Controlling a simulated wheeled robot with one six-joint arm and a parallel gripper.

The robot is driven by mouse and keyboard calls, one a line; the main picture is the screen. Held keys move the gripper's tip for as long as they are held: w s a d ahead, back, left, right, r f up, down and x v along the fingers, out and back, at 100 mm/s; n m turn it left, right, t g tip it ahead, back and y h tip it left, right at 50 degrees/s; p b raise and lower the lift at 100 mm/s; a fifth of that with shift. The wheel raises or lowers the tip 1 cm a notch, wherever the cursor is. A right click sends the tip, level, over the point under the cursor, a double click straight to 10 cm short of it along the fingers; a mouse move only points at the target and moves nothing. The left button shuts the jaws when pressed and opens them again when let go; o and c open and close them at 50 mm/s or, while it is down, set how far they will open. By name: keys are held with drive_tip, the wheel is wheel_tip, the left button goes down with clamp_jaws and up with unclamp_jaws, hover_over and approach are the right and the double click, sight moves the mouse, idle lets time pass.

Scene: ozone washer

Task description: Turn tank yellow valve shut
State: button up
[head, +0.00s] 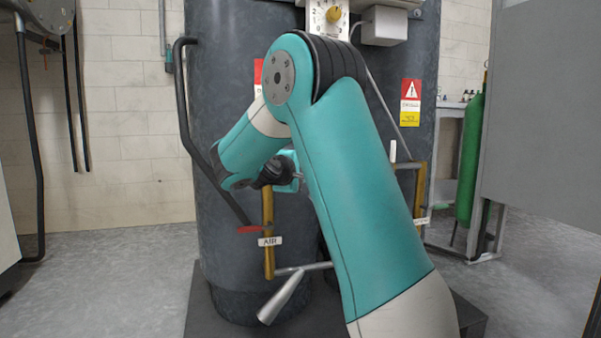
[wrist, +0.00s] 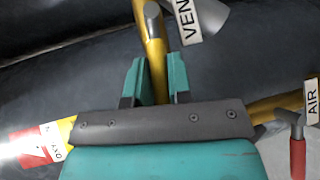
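In the wrist view, the two teal fingers of my gripper (wrist: 157,80) stand apart, with a yellow pipe (wrist: 155,55) showing in the gap. The pipe nearly fills the gap; I cannot tell whether the fingers touch it. It has a grey rounded piece near a VENT label (wrist: 185,18). In the head view my gripper (head: 294,168) is partly hidden by my arm, in front of the dark tank (head: 225,75). A yellow knob (head: 334,14) sits on a white dial high on the tank. I cannot tell which yellow part is the valve.
A yellow pipe (head: 268,205) with an AIR label and a red-handled valve (wrist: 297,150) is close by. Another yellow pipe (head: 420,190) stands right of my arm. A green cylinder (head: 470,160) stands farther right. The floor at left is clear.

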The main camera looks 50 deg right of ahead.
drive_tip(key=o, duration=0.3)
drive_tip(key=shift+s+d, duration=0.1)
drive_tip(key=shift+o, duration=0.6)
drive_tip(key=shift+a, duration=0.2)
drive_tip(key=p+v, duration=0.7)
drive_tip(key=v, duration=1)
drive_tip(key=shift+a, duration=0.1)
